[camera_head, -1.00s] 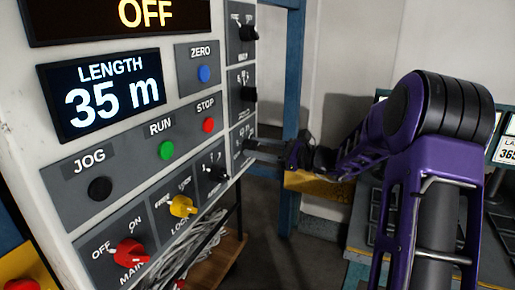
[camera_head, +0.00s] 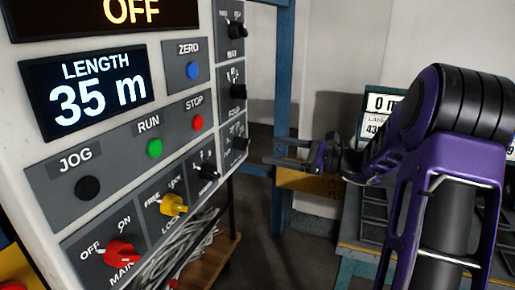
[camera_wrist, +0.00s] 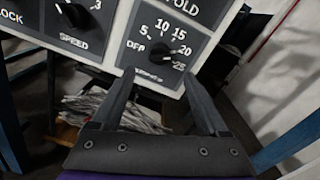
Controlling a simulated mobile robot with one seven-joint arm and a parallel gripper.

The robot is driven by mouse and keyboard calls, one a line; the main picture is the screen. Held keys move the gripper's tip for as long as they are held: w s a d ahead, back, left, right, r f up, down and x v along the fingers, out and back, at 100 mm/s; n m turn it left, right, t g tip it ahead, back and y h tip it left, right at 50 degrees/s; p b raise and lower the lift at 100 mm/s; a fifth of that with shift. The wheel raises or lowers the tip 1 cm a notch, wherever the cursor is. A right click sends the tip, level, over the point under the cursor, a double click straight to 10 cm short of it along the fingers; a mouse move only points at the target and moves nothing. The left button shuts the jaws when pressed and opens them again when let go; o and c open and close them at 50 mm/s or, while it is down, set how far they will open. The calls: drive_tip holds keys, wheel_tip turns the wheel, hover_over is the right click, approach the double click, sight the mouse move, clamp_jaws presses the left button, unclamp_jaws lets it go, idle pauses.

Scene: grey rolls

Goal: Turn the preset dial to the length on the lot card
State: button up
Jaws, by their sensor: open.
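The preset dial appears to be the lowest dial in the right column of the panel, a black knob (camera_head: 241,144). In the wrist view the black knob (camera_wrist: 160,53) sits amid marks OFF, 5, 10, 15, 20 and 25. Its setting is too small to tell, and the label below it is partly unreadable. My gripper (camera_head: 272,161) is open and empty, a little right of the panel and apart from the dial. In the wrist view its fingers (camera_wrist: 159,78) stand apart below the knob. I cannot make out a lot card.
The panel (camera_head: 195,125) carries a LENGTH display (camera_head: 90,92) reading 35 m, JOG, RUN, STOP and ZERO buttons, and more dials. A shelf with cables (camera_head: 185,250) is below. A blue post (camera_head: 287,70) stands behind my gripper. A screen (camera_head: 378,115) is at right.

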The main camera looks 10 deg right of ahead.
drive_tip(key=v, duration=0.9)
drive_tip(key=shift+w+a, duration=0.1)
